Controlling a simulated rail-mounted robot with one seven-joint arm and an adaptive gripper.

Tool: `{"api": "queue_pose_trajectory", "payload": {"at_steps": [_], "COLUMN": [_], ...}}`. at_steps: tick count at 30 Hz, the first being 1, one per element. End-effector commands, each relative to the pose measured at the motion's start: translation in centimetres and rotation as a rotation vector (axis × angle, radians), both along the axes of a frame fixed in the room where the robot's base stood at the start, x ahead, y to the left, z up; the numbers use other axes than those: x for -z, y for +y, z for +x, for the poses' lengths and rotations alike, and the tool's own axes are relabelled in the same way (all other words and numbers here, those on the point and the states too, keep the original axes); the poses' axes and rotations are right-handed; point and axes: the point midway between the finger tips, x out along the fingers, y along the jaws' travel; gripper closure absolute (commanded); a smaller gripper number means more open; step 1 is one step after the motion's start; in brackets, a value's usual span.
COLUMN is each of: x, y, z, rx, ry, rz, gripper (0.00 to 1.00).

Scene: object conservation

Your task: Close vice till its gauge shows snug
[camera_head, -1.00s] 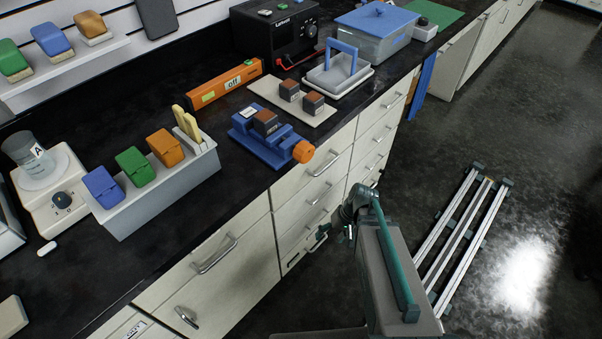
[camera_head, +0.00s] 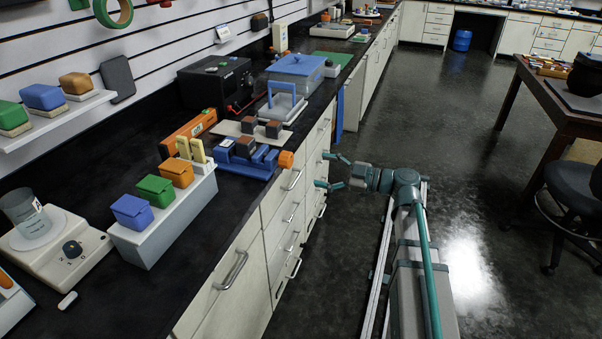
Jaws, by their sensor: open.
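The blue vice (camera_head: 244,160) stands on the black bench top near its front edge. A dark block with a brown top (camera_head: 246,147) sits at its jaws; I cannot tell if the jaws touch it. The vice's orange knob (camera_head: 285,159) faces the aisle, at the bench edge. No gauge reading on the vice is legible at this size. My gripper (camera_head: 322,171) is open and empty over the aisle, right of the knob and apart from it, with its fingers pointing left toward the drawers.
Behind the vice are a pale board (camera_head: 226,129) with two similar blocks, an orange level-like tool (camera_head: 188,134) and a tray with a blue handle (camera_head: 281,108). A grey rack (camera_head: 172,217) with coloured boxes stands nearer. Drawer handles (camera_head: 291,179) project into the aisle.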

Motion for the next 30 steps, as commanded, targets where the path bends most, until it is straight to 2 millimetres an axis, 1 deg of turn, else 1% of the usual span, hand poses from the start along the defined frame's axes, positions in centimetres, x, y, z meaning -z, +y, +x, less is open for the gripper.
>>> {"api": "queue_pose_trajectory", "payload": {"at_steps": [3,6,10,13,17,24,30], "x": [-0.9,-0.9,-0.9,-1.0,-1.0,-1.0,-0.9], "y": [0.1,0.1,0.4,1.0,2.7,6.6,9.1], "z": [-0.1,-0.2,-0.1,0.2,0.8,2.3,3.2], "rx": [-0.012,-0.017,-0.018,-0.018,-0.02,-0.02,-0.02], "ry": [-0.145,-0.226,-0.273,-0.278,-0.276,-0.275,-0.275], "rz": [-0.012,-0.039,-0.058,-0.061,-0.06,-0.061,-0.061], "gripper": [0.25,0.25,0.25,0.25,0.25,0.25,0.25]}}
